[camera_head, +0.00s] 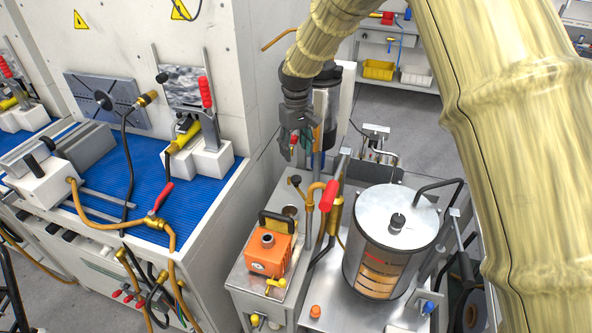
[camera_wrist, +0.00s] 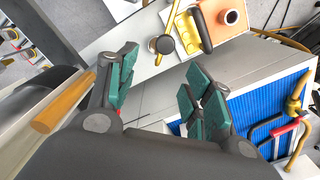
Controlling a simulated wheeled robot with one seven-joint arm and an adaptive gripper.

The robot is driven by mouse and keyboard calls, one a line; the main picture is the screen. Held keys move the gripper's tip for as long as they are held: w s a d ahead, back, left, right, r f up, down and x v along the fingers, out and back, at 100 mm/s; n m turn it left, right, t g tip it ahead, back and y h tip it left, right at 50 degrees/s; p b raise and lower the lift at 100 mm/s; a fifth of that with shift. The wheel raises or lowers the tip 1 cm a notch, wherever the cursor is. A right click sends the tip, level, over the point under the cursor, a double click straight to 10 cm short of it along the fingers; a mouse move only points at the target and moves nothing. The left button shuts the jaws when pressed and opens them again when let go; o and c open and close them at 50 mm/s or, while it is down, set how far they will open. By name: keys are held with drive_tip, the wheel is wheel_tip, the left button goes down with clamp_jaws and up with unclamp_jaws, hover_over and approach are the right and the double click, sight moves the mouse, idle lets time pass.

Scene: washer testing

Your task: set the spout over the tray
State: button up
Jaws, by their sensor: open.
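A thin orange-brown pipe (camera_head: 279,39), which looks like the spout, sticks out left past my arm near the white wall. Its other end is hidden behind my arm. A similar orange tube (camera_wrist: 58,108) shows left of my fingers in the wrist view, apart from them. My gripper (camera_head: 292,154) points down beside a dark upright cylinder (camera_head: 327,105), left of it and above the back of the metal unit. In the wrist view my gripper (camera_wrist: 155,95) has its green-padded fingers apart, with nothing between them. I cannot tell for certain which surface is the tray.
A blue ribbed bench top (camera_head: 105,205) holds clamps and hoses at left. An orange box (camera_head: 268,250), a red-handled valve (camera_head: 329,196) and a lidded clear tank (camera_head: 392,240) crowd the metal unit. Grey floor (camera_head: 425,125) is clear behind it.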

sight(296, 177)
drive_tip(key=shift+s+f+p, duration=0.1)
drive_tip(key=shift+f+p, duration=0.2)
drive_tip(key=shift+f, duration=0.15)
drive_tip(key=f+p, duration=0.1)
drive_tip(key=f, duration=0.3)
drive_tip(key=f+p, duration=0.1)
drive_tip(key=f, duration=0.3)
drive_tip(key=shift+s+f, duration=0.2)
drive_tip(key=shift+f, duration=0.15)
drive_tip(key=shift+s, duration=0.4)
drive_tip(key=shift+s+r, duration=0.4)
drive_tip(key=shift+s, duration=0.1)
drive_tip(key=shift+w+f, duration=0.15)
drive_tip(key=shift+f, duration=0.05)
drive_tip(key=shift+c, duration=0.2)
drive_tip(key=shift+w+f, duration=0.3)
drive_tip(key=shift+w, duration=0.05)
drive_tip(key=c, duration=0.3)
drive_tip(key=shift+w+f, duration=0.1)
drive_tip(key=c, duration=0.4)
drive_tip(key=shift+r+p, duration=0.25)
drive_tip(key=shift+p, duration=0.05)
clamp_jaws()
